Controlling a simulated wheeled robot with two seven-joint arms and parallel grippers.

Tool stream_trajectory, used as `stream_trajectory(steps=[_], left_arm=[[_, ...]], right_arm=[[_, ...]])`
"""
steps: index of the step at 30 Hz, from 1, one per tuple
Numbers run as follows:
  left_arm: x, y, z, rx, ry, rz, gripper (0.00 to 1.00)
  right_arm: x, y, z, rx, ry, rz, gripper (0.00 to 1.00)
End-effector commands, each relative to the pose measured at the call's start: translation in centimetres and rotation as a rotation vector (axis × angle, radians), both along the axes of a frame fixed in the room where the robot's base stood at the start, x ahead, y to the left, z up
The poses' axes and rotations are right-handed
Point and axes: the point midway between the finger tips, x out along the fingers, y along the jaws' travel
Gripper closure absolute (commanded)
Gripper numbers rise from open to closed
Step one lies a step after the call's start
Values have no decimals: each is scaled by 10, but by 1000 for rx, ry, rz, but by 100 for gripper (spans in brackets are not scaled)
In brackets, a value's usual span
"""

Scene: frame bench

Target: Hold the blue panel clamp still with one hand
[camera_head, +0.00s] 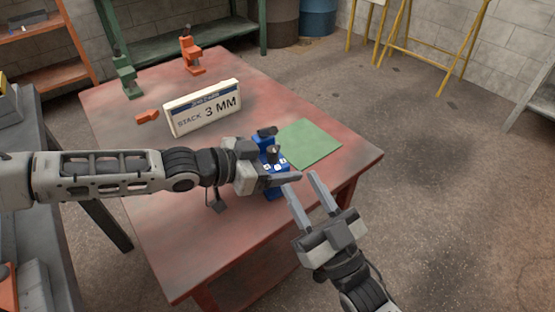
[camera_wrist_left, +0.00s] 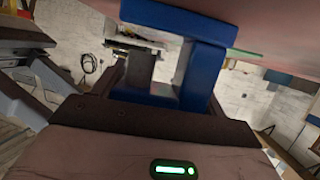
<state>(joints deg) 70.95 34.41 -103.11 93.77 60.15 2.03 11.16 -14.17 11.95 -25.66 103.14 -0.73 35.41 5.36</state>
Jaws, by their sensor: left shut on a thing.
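The blue panel clamp (camera_head: 271,158) stands on the red table beside the green sheet, partly hidden behind my left gripper. It has a dark knob on top and small white marks on its side. My left gripper (camera_head: 284,179) is shut on the clamp. In the left wrist view the blue clamp (camera_wrist_left: 202,72) fills the space between the fingers, with its frame showing an opening. My right gripper (camera_head: 303,192) is open and empty, its fingers apart, to the right of the clamp near the table's edge.
A white sign (camera_head: 203,108) reading "STACK 3 MM" stands on the red table (camera_head: 200,230). A green sheet (camera_head: 308,143) lies right of the clamp. A green clamp (camera_head: 126,78), an orange clamp (camera_head: 192,56) and a small orange piece (camera_head: 147,116) are farther back. The table's front is clear.

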Motion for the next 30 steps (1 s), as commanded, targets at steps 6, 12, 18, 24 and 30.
stream_trajectory(steps=[6, 12, 18, 24, 30], left_arm=[[0, 0, 0, 0, 0, 0, 62], [0, 0, 0, 0, 0, 0, 62], [0, 0, 0, 0, 0, 0, 62], [0, 0, 0, 0, 0, 0, 62], [0, 0, 0, 0, 0, 0, 62]], right_arm=[[0, 0, 0, 0, 0, 0, 64], [0, 0, 0, -3, -2, -1, 78], [1, -9, 10, -235, -170, -78, 100], [2, -31, 31, -896, -730, -324, 100], [7, -56, 44, -1565, -1494, -618, 100]])
